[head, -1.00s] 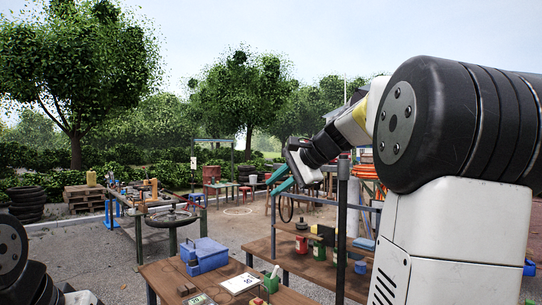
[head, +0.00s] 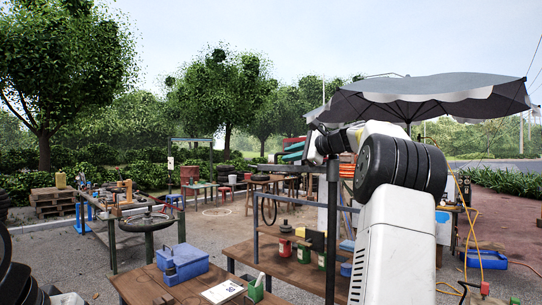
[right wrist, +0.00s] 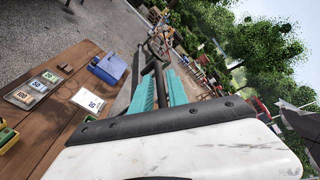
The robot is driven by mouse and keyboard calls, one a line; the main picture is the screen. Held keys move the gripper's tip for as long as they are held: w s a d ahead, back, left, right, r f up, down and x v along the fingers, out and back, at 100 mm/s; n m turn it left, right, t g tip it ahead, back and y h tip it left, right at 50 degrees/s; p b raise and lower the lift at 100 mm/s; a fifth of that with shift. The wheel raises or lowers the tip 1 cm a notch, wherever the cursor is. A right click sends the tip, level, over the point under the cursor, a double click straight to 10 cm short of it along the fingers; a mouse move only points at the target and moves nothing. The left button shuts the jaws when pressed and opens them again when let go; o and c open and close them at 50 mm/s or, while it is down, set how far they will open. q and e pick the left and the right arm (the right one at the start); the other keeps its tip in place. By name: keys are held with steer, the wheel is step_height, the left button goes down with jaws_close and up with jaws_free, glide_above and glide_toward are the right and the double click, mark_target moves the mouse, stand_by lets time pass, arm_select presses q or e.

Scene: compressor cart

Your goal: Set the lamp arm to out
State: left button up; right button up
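A dark upright post (head: 332,235) stands in front of the benches in the head view. A thin dark bar (head: 275,168) runs left from near its top; it looks like the lamp arm, but I cannot tell its setting. My right gripper (head: 293,150), with teal fingers, is beyond the post top, partly hidden by its own wrist. In the right wrist view the teal fingers (right wrist: 158,92) stand apart, with a dark rod (right wrist: 158,75) between or just beyond them. I cannot tell whether they touch it. My left gripper is out of view.
A wooden bench (head: 135,285) holds a blue toolbox (head: 183,262) and a white card (head: 222,292). A shelf bench (head: 285,262) with small cans is behind the post. A grey umbrella (head: 420,98) is at the right. Open paving lies at the centre left.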

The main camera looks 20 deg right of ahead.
steer(key=shift+w+a+f, duration=0.1)
steer(key=shift+w+a, duration=0.05)
steer(key=shift+w, duration=0.1)
jaws_close()
stand_by(1.4)
